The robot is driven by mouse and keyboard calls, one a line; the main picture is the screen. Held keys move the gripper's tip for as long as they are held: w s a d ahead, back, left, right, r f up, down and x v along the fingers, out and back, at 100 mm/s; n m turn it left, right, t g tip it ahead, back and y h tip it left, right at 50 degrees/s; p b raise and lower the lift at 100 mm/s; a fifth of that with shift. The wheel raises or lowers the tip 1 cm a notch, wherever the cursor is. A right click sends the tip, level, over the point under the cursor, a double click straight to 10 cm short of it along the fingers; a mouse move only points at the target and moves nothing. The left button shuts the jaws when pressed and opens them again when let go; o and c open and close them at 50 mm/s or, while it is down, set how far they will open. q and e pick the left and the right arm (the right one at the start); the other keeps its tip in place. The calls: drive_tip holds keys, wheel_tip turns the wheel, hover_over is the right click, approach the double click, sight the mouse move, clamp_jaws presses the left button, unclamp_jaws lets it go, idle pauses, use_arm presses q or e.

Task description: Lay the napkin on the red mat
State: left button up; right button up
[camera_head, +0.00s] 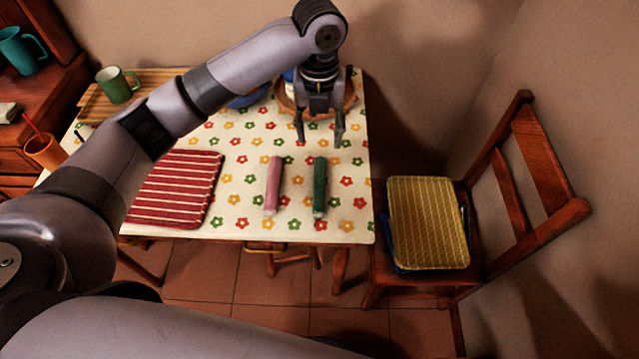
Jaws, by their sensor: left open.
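The red mat (176,190), with pale stripes, lies flat at the left front of the flowered table. Its left edge is partly hidden behind my left arm. Two rolled cloth-like things lie side by side to its right: a pink roll (273,184) and a dark green roll (320,186). Either could be the napkin; I cannot tell which is meant. My left gripper (320,140) is open and empty, pointing down just beyond the far end of the green roll. Its height above the table is unclear. My right gripper is out of view.
A round wooden tray or basket (349,100) and a blue dish (250,98) stand behind, partly hidden by my arm. A green mug (117,85) and orange cup (44,151) are at left. A chair (545,160) holds a yellow mat (428,222).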

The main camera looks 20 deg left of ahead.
use_arm(q)
hover_over(320, 177)
drive_tip(key=f, duration=0.8)
drive_tip(key=s+f+p, duration=0.1)
drive_tip(key=f, duration=0.3)
drive_tip(key=shift+w+f+p, duration=0.15)
drive_tip(key=shift+w+f, duration=0.1)
drive_tip(key=shift+f, duration=1.1)
drive_tip(key=shift+w+f+p, duration=0.15)
drive_tip(key=shift+w+f, duration=0.05)
drive_tip(key=shift+f, duration=1.1)
drive_tip(key=shift+c, duration=0.4)
clamp_jaws()
drive_tip(key=shift+r, duration=0.1)
